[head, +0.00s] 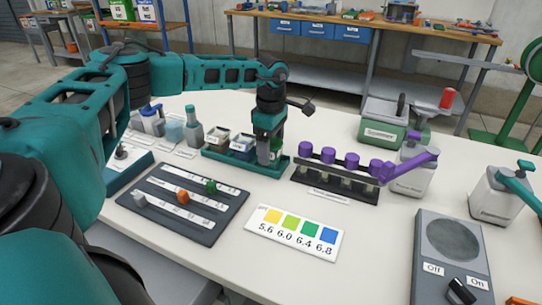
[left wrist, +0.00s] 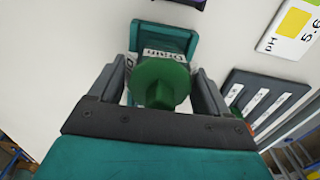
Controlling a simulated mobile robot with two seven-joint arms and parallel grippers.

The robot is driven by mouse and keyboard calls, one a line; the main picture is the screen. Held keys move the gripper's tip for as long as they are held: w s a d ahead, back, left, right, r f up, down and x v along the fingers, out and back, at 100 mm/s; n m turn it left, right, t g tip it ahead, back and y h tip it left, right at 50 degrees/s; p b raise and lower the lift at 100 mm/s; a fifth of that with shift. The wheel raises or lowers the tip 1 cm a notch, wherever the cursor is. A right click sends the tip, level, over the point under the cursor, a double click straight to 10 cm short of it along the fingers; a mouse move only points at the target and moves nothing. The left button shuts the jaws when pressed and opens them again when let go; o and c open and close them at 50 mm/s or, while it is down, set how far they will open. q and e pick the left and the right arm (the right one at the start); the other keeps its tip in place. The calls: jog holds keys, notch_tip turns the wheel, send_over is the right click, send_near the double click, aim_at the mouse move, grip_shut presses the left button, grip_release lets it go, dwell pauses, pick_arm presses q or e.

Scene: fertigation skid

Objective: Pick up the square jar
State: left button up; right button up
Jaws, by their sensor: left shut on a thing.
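The jar's green lid (left wrist: 162,84) shows in the left wrist view between the two fingers of my left gripper (left wrist: 163,68), which is shut on the jar. The jar's body is mostly hidden under the lid. In the head view my left gripper (head: 270,157) points down at the right end of a teal tray (head: 218,160), and its fingers hide most of the jar. I cannot tell whether the jar touches the tray's floor. My right gripper is not in view.
Left of the gripper, the tray holds open containers (head: 242,145). A rack with purple-topped items (head: 335,185) stands close to the right. A dark slotted board (head: 180,205) and a pH colour card (head: 295,234) lie in front. Small bottles (head: 193,128) stand left of the tray.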

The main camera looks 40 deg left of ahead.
pick_arm(q)
jog(key=c, duration=0.6)
jog(key=shift+c, duration=0.2)
